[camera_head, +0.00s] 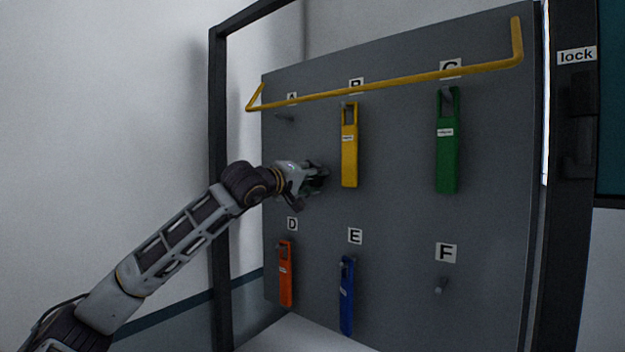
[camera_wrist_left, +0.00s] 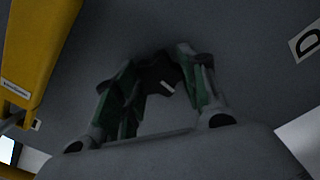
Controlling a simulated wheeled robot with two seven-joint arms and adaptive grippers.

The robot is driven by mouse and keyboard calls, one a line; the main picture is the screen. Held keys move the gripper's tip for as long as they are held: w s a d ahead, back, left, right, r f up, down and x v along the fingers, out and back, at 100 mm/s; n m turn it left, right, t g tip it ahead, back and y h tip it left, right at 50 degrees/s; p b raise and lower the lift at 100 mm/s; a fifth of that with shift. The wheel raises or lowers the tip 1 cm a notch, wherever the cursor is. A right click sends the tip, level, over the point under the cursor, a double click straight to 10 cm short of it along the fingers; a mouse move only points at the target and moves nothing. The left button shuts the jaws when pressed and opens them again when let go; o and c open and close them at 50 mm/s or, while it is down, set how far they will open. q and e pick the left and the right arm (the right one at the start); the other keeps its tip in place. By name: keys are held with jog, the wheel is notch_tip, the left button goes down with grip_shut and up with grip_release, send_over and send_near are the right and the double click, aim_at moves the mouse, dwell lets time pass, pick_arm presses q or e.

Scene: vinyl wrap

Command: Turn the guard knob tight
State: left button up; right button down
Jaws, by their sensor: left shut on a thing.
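My left gripper (camera_head: 319,179) reaches the grey board (camera_head: 400,240) from the left, between peg A and label D. In the left wrist view its fingers (camera_wrist_left: 160,88) close around a small dark piece (camera_wrist_left: 160,70) with a white mark, up against the board. This looks like the guard knob, but the fingers and shadow hide most of it. In the head view the gripper covers it. A yellow guard bar (camera_head: 400,80) runs across the top of the board. My right gripper is not in view.
Yellow tag (camera_head: 350,165) at B hangs just right of the gripper and shows large in the left wrist view (camera_wrist_left: 30,50). Green tag (camera_head: 447,165), orange tag (camera_head: 286,280) and blue tag (camera_head: 347,300) hang elsewhere. Pegs A and F (camera_head: 441,285) are bare. A dark post labelled lock (camera_head: 575,56) stands right.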

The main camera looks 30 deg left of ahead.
pick_arm(q)
jog(key=shift+f, duration=0.15)
jog(key=o, duration=1)
jog(key=shift+o, duration=0.2)
jog(key=s+a, duration=0.1)
jog(key=s, duration=1)
jog(key=shift+s, duration=0.4)
dwell(0.3)
